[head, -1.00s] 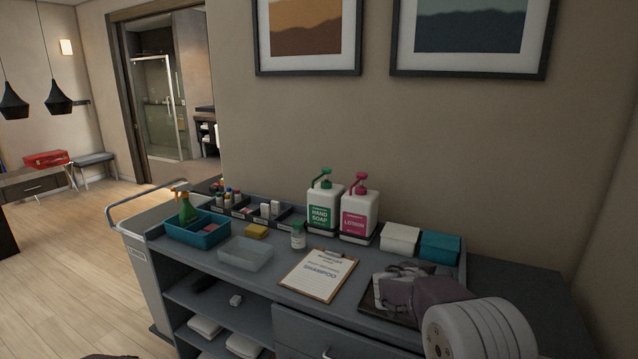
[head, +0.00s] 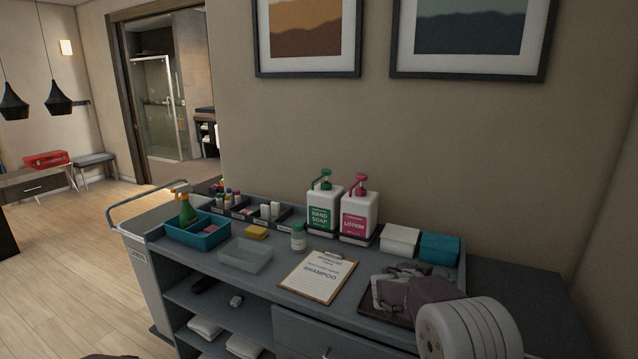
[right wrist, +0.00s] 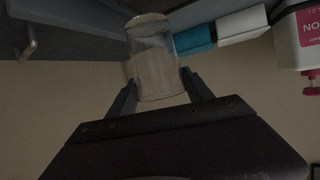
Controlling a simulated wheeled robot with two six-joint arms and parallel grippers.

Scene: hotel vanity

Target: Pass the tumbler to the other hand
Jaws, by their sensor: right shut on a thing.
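The tumbler (right wrist: 153,62) is a clear, see-through cup in the right wrist view, between the two fingers of my right gripper (right wrist: 160,82). The fingers are shut on its sides. In the head view my right gripper (head: 388,287) is over a dark tray (head: 372,312) at the right part of the cart top. The tumbler is hard to make out there; the gripper partly covers it. I cannot tell in that view how far it is above the tray. My left gripper is not in view.
Left of the right gripper lies a clipboard (head: 318,276). Behind are soap (head: 322,212) and lotion (head: 358,218) pump bottles, a white box (head: 399,239) and a teal box (head: 439,247). A clear bin (head: 245,255) and small bottle (head: 298,237) stand further left.

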